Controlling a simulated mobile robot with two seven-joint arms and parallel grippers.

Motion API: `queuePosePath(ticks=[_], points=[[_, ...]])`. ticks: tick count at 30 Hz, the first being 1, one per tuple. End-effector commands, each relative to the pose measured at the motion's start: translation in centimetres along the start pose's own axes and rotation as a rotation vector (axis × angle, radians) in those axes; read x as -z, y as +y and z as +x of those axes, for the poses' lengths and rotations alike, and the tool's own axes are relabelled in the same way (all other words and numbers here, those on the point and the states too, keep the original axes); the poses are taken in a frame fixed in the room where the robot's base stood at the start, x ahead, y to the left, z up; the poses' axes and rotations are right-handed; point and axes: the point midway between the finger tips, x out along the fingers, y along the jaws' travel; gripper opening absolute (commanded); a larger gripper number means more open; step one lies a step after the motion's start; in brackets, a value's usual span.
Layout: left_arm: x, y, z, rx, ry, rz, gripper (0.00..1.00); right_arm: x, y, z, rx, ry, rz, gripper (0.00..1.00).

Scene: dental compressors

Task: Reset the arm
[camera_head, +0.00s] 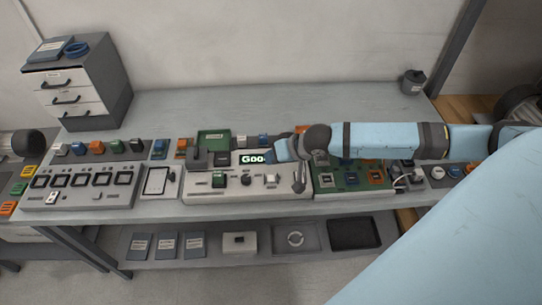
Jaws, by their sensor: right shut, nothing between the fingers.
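The station's small display (253,158) reads "Goo", with the rest hidden behind my wrist. A green block (218,180) and a dark knob (246,180) are on the station. My left gripper is not in view.
A green circuit board (325,180) lies right of the gripper, partly under my arm. A grey panel with several dark slots (80,199) is at the left. A drawer cabinet (117,99) stands at the back left. The back middle of the bench (230,105) is clear.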

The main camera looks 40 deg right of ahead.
Motion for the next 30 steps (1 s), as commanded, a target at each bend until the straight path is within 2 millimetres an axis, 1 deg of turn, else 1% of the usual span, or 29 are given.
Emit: queuePosePath(ticks=[14, 16, 17, 20, 21, 23, 24, 26, 27, 29, 30], points=[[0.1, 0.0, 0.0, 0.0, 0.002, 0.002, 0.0, 0.0, 0.0, 0.0, 0.0, 0.0, 0.0, 0.0], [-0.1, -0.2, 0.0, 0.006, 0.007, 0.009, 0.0, -0.7, -0.5, 0.4, 0.015, 0.0, -0.013, 0.0], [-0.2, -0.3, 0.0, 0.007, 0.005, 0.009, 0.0, -1.3, -1.0, 0.8, 0.027, 0.001, -0.025, 0.0], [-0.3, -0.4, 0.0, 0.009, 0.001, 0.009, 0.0, -4.2, -3.1, 2.3, 0.083, 0.019, -0.094, 0.0], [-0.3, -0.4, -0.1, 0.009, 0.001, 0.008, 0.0, -5.6, -4.2, 3.0, 0.109, 0.035, -0.129, 0.0], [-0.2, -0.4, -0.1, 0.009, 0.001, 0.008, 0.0, -7.8, -5.6, 3.7, 0.139, 0.067, -0.184, 0.0], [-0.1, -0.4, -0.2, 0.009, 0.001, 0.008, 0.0, -9.3, -6.4, 4.1, 0.154, 0.095, -0.219, 0.0], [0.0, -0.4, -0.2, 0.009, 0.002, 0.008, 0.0, -11.2, -7.3, 4.5, 0.159, 0.137, -0.267, 0.0], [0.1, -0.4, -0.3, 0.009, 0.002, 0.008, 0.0, -12.6, -7.7, 4.6, 0.154, 0.166, -0.297, 0.0], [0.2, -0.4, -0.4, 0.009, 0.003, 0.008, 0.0, -14.5, -8.0, 4.6, 0.133, 0.205, -0.34, 0.0], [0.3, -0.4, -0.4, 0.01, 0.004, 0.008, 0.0, -15.8, -7.9, 4.5, 0.111, 0.229, -0.367, 0.0]])
